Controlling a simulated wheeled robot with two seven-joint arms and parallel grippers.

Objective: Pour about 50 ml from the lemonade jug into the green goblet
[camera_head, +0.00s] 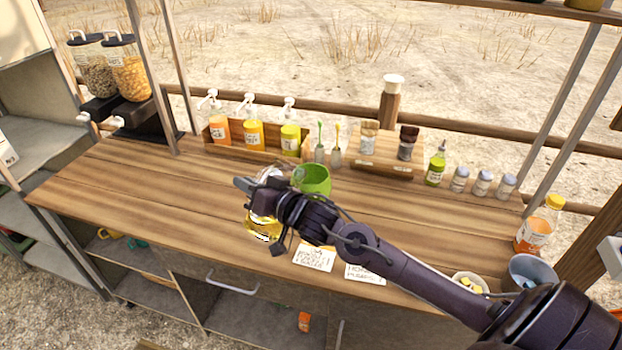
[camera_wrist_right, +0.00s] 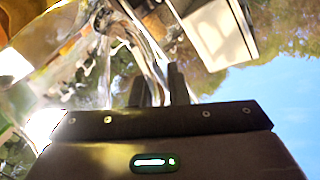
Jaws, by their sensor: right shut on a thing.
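The lemonade jug (camera_head: 262,232) is clear glass with yellow liquid, near the counter's front edge, partly hidden behind my right gripper. My right gripper (camera_head: 246,186) is shut on the jug. In the right wrist view, clear glass (camera_wrist_right: 150,55) runs between the fingers (camera_wrist_right: 162,84), with more of the jug (camera_wrist_right: 50,75) at the left. The green goblet (camera_head: 316,180) is on the counter just right of and behind the jug; my gripper hides its lower part. I cannot tell the jug's exact tilt or whether liquid flows. My left gripper is not in view.
Behind stand a wooden box (camera_head: 258,149) of pump bottles, a wooden stand (camera_head: 378,163) with jars, and small shakers (camera_head: 482,183). Cards (camera_head: 314,258) lie at the front. A blue-grey bowl (camera_head: 531,271) and an orange bottle (camera_head: 540,225) are at the right. The counter's left (camera_head: 120,190) is clear.

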